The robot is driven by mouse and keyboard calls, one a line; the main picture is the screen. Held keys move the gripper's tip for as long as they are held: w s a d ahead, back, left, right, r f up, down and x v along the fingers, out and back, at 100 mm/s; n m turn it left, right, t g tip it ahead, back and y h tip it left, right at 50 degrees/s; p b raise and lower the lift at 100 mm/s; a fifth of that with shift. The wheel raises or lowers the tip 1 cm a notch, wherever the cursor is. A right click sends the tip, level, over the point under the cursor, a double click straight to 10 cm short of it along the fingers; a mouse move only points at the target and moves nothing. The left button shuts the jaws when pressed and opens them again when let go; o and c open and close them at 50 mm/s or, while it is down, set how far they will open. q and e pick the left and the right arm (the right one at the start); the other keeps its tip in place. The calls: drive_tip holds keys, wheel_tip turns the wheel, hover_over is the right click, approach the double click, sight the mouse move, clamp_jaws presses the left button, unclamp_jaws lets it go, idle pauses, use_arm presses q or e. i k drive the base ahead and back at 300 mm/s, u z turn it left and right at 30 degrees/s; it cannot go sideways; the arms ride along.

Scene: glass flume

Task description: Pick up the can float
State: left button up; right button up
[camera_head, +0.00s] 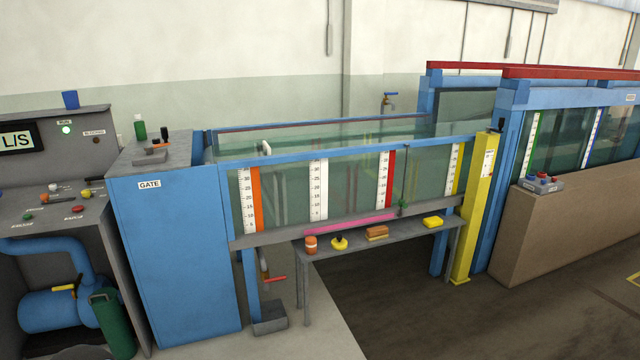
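A small orange-brown can (311,245) with a pale band stands upright at the left end of the narrow grey bench (412,233) in front of the glass flume. It looks like the can float, though no label is readable at this size. Beside it, to the right and apart from it, sits a yellow round object (340,243) with a dark top. Neither of my grippers shows in the head view.
An orange-brown block (377,233) and a yellow block (433,221) lie farther right on the bench. A pink strip (350,226) lies behind them along the flume. The blue gate cabinet (180,260) stands left, a yellow post (480,205) right. Floor before the bench is clear.

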sight(311, 241)
drive_tip(key=u, duration=0.2)
drive_tip(key=i, duration=1.4)
drive_tip(key=u, duration=0.4)
drive_tip(key=i, duration=2.1)
